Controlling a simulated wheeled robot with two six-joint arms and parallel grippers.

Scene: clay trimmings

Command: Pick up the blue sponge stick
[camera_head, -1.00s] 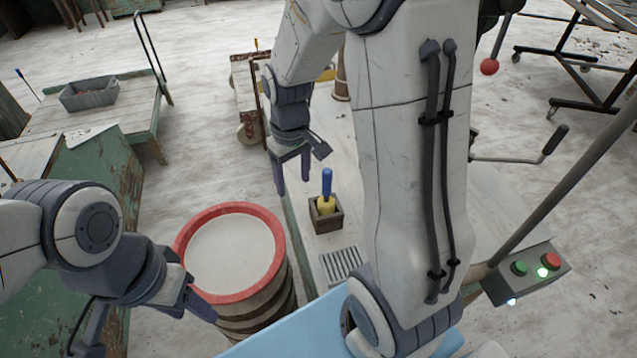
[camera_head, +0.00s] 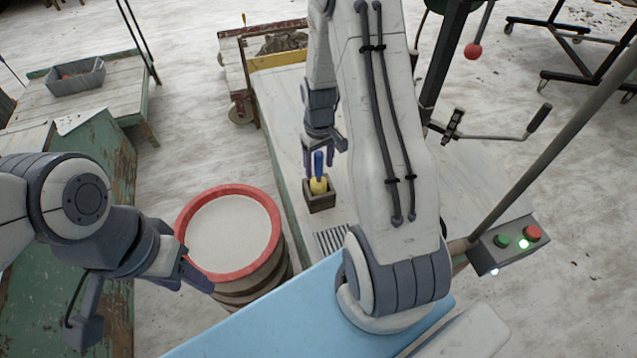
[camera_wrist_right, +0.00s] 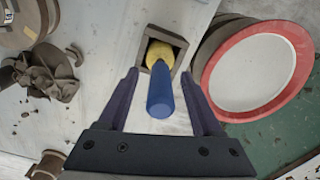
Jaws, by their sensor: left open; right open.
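The blue sponge stick (camera_head: 318,162) stands upright with its yellow sponge end (camera_head: 318,185) down in a small square brown box (camera_head: 320,204) on the bench. In the right wrist view the blue handle (camera_wrist_right: 160,92) points toward the camera, with the yellow part (camera_wrist_right: 160,55) behind it inside the box (camera_wrist_right: 183,42). My right gripper (camera_head: 320,158) is open, with its fingers on either side of the handle's top; I cannot tell whether they touch it. In the wrist view the handle lies between the fingers (camera_wrist_right: 162,92). My left gripper (camera_head: 148,300) is open and empty, left of the red-rimmed barrel.
The red-rimmed barrel (camera_head: 270,215) stands left of the bench (camera_head: 285,115). A slotted grate (camera_head: 332,240) lies in front of the box. A cart with clay trimmings (camera_head: 283,42) is at the back. A control box with buttons (camera_head: 502,240) is at the right.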

